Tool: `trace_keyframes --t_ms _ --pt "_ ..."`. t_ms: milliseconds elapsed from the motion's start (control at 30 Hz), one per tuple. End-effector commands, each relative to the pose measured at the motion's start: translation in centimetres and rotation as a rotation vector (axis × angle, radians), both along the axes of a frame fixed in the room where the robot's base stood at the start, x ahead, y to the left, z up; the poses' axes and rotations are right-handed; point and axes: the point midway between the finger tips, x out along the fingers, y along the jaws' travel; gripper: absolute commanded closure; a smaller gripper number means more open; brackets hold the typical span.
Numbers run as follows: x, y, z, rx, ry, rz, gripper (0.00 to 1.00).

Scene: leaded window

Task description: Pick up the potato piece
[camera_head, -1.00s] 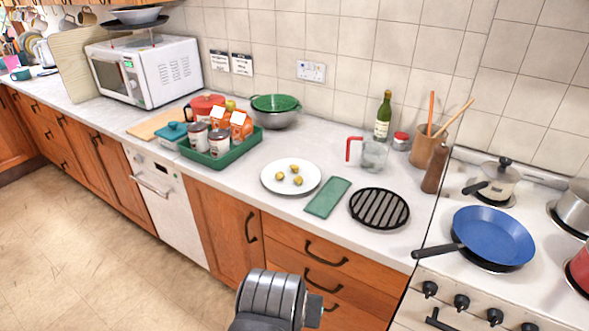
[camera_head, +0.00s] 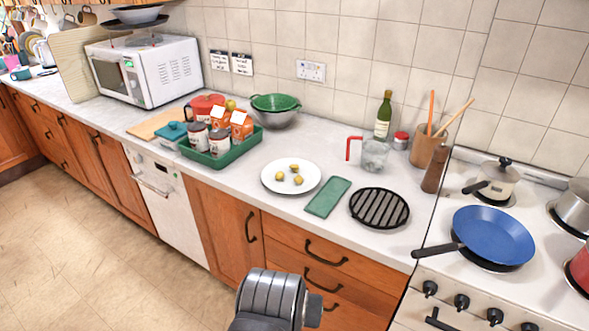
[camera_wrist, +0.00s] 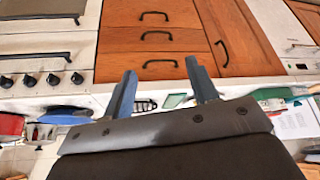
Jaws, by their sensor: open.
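Several small yellowish potato pieces lie on a white plate (camera_head: 268,187) on the counter in the head view. One potato piece (camera_head: 279,176) is at the left, one potato piece (camera_head: 298,180) at the right, and one potato piece (camera_head: 294,168) at the back. In the wrist view my gripper (camera_wrist: 160,67) has its two fingers spread apart with nothing between them. It faces the wooden drawer fronts and is clear of the plate. In the head view only a grey part of my arm shows at the bottom, and the fingers are out of sight.
Right of the plate lie a green cloth (camera_head: 328,197) and a black round grill trivet (camera_head: 380,208). A glass jug (camera_head: 375,155) with a red handle stands behind. A green tray (camera_head: 222,158) of jars and cartons stands left. A blue pan (camera_head: 492,235) sits on the stove.

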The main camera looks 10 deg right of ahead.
Motion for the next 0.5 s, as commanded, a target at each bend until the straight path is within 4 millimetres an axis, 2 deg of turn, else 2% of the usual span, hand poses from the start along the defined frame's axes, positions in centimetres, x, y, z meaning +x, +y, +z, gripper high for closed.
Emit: trace_keyframes --t_ms 133,233,367,500 --pt "0.5 -0.4 0.7 -0.004 0.002 -0.005 0.46" --pt "1.8 -1.4 2.6 -0.010 0.010 -0.017 0.46" --pt "4.8 -3.3 6.1 -0.017 0.027 -0.038 0.46" --pt "8.7 -5.8 9.9 -0.023 0.048 -0.065 0.46"
